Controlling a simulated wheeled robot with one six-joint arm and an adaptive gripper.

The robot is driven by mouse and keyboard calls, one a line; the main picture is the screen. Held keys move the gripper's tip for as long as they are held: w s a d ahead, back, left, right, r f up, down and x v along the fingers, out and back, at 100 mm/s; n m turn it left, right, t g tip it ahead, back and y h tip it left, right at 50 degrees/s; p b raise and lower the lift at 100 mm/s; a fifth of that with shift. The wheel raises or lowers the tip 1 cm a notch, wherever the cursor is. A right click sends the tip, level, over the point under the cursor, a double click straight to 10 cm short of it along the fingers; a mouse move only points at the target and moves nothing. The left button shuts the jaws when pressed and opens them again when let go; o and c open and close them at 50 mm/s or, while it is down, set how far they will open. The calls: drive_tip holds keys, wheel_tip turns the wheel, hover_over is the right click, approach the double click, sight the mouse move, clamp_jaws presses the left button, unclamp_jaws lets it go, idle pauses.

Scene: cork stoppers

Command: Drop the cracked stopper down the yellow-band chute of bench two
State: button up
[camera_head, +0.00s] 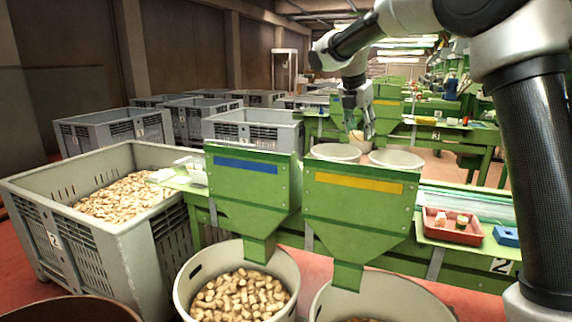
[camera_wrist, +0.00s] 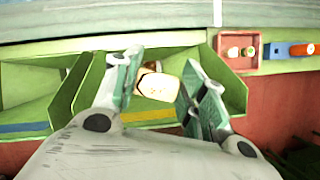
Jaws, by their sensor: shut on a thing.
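My gripper (camera_head: 360,130) is shut on a pale cork stopper (camera_head: 355,136), which also shows between the fingers in the wrist view (camera_wrist: 158,84). The yellow-band chute (camera_head: 350,215) is a green hopper at the front of the bench marked 2. In the wrist view the stopper appears over this chute's open top, just beyond the yellow band (camera_wrist: 148,115). In the head view the gripper is above the chute's upper edge, apart from it.
A blue-band chute (camera_head: 245,190) stands to the left. Cork-filled round bins (camera_head: 290,262) sit under the chutes. A red tray (camera_head: 452,238) with stoppers and a blue block (camera_head: 507,236) lie on the bench at right. A grey crate of corks (camera_head: 30,190) stands at left.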

drive_tip(key=o, duration=0.8)
drive_tip(key=shift+c, duration=0.2)
drive_tip(key=v, duration=1.2)
